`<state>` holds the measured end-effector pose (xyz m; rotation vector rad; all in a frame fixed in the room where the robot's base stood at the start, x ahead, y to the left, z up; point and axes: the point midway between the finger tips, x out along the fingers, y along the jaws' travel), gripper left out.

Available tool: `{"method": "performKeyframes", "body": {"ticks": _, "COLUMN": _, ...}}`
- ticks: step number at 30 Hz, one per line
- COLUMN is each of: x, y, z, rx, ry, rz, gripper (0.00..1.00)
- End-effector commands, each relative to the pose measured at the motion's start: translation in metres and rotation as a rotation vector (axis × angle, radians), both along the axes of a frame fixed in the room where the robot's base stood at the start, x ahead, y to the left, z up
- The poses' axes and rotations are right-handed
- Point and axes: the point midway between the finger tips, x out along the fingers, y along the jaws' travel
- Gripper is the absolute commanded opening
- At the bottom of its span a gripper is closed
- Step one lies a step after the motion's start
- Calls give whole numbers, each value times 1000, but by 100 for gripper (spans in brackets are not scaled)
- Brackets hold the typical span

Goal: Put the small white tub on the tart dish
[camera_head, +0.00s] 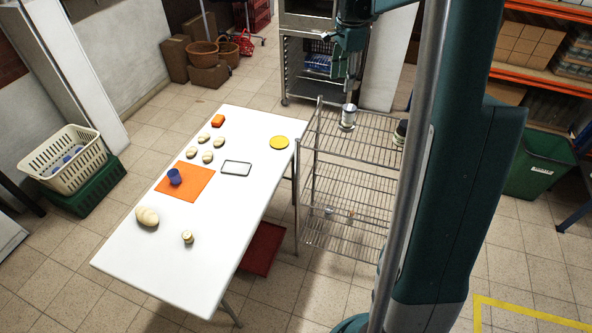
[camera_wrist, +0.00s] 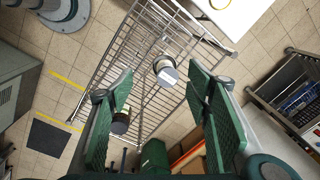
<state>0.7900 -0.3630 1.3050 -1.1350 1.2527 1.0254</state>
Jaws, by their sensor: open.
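A small white tub (camera_head: 348,117) with a darker band stands on the top shelf of the wire rack; it also shows in the wrist view (camera_wrist: 165,70). A round yellow dish (camera_head: 279,142), which looks like the tart dish, lies on the far right part of the white table. A bit of it shows at the top of the wrist view (camera_wrist: 220,3). My gripper (camera_head: 351,92) is above the tub, pointing down. In the wrist view its green fingers (camera_wrist: 160,82) are wide apart, with the tub seen between them and nothing held.
A dark jar (camera_head: 400,130) stands to the right on the wire rack (camera_head: 345,150). The white table (camera_head: 235,190) holds an orange mat (camera_head: 200,188), a blue cup (camera_head: 174,176), a dark-rimmed tray (camera_head: 236,168) and several pale rounded items. The dish top looks clear.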

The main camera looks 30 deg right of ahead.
Motion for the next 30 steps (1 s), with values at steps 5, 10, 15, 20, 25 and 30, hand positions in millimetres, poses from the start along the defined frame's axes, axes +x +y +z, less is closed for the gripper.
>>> {"method": "performKeyframes", "body": {"ticks": 5, "x": -18, "y": 39, "z": 22, "rx": -24, "ry": -32, "rz": 125, "gripper": 49}}
{"method": "performKeyframes", "body": {"ticks": 10, "x": -37, "y": 73, "z": 39, "rx": -49, "ry": -62, "rz": 244, "gripper": 49}}
{"method": "performKeyframes", "body": {"ticks": 15, "x": -58, "y": 106, "z": 54, "rx": -76, "ry": -91, "rz": 363, "gripper": 49}}
{"method": "performKeyframes", "body": {"ticks": 20, "x": -79, "y": 136, "z": 64, "rx": -104, "ry": -119, "rz": 473, "gripper": 49}}
{"method": "performKeyframes", "body": {"ticks": 25, "x": -103, "y": 166, "z": 73, "rx": -136, "ry": -148, "rz": 590, "gripper": 49}}
{"method": "performKeyframes", "body": {"ticks": 30, "x": -128, "y": 195, "z": 79, "rx": -169, "ry": -175, "rz": 708, "gripper": 49}}
